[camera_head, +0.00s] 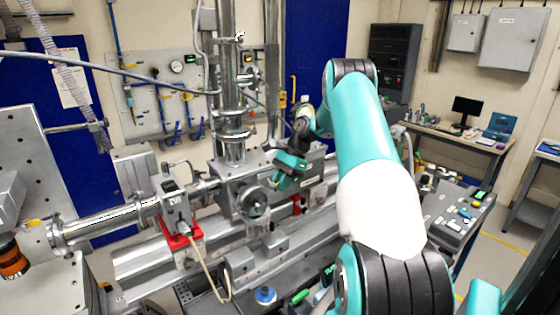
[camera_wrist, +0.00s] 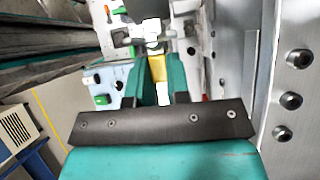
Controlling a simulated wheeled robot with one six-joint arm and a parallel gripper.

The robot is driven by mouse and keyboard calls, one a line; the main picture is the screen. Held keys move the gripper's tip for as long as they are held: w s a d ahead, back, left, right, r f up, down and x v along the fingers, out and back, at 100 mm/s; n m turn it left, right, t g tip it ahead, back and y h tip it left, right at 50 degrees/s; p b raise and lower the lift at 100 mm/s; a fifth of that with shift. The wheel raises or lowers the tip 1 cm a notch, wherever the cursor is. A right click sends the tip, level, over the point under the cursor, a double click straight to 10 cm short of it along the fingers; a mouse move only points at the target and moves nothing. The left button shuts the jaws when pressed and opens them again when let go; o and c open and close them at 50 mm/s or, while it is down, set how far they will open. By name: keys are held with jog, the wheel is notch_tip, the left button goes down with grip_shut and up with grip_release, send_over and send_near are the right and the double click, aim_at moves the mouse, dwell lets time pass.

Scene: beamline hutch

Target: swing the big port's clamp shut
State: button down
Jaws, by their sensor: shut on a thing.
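A silver vacuum chamber (camera_head: 236,191) stands in the middle of the head view, with a round port (camera_head: 253,202) on its near face. My gripper (camera_head: 285,181) is at the chamber's right end, close to its upper edge. In the wrist view my gripper (camera_wrist: 158,76) has its two teal fingers shut on a small yellow piece (camera_wrist: 157,66). Bright metal shows just beyond the piece. The piece may belong to the clamp, but I cannot tell. The big port's clamp cannot be made out clearly, and my gripper hides part of that area.
A steel beam pipe (camera_head: 105,226) runs into the chamber from the left, and a vertical column (camera_head: 232,130) rises above it. A trolley (camera_head: 448,231) with small items stands at right. In the wrist view a bolted metal wall (camera_wrist: 288,75) is close on the right.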

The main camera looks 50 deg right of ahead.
notch_tip(320, 180, down, 3)
jog(key=shift+s+d+f+y, duration=0.1)
jog(key=shift+s+d+y, duration=0.05)
jog(key=shift+y, duration=0.95)
jog(key=shift+f, duration=0.1)
jog(key=c, duration=1.1)
grip_release()
jog(key=shift+r, duration=0.2)
